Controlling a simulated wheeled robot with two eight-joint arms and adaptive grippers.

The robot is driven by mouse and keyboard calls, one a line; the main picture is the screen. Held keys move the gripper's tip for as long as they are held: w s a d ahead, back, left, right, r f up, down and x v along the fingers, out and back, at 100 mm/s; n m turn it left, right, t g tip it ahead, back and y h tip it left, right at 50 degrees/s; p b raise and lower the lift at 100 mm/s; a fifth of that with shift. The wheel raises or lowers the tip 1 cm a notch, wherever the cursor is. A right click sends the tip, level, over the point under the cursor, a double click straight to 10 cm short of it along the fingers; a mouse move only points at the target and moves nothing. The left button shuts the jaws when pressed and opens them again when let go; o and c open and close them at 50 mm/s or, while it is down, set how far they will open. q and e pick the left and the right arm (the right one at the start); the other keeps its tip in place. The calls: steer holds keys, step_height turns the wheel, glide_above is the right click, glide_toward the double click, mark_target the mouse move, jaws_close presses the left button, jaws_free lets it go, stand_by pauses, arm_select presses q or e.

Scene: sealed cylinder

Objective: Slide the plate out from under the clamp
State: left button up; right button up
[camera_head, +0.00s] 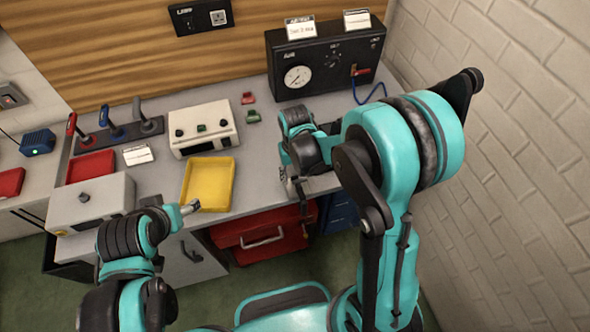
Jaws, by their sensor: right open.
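I cannot make out a plate or a clamp for certain in the head view; my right arm covers the right part of the bench, where they may be hidden. My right gripper (293,183) points down at the bench's front edge, right of the yellow tray. It is open, and its fingers are small and partly hidden by its own wrist. My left gripper (189,208) is at the front edge near the yellow tray's lower left corner. Its fingers are too small to tell whether they are open or shut.
A yellow tray (208,184) lies mid-bench. Behind it stands a cream box (203,128) with knobs. A black gauge panel (325,62) with a blue hose stands at the back right. A grey box (91,203) and levers are at left. A brick wall (520,150) bounds the right.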

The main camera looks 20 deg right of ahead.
steer(key=shift+f, duration=0.25)
jaws_close()
steer(key=shift+w, duration=0.1)
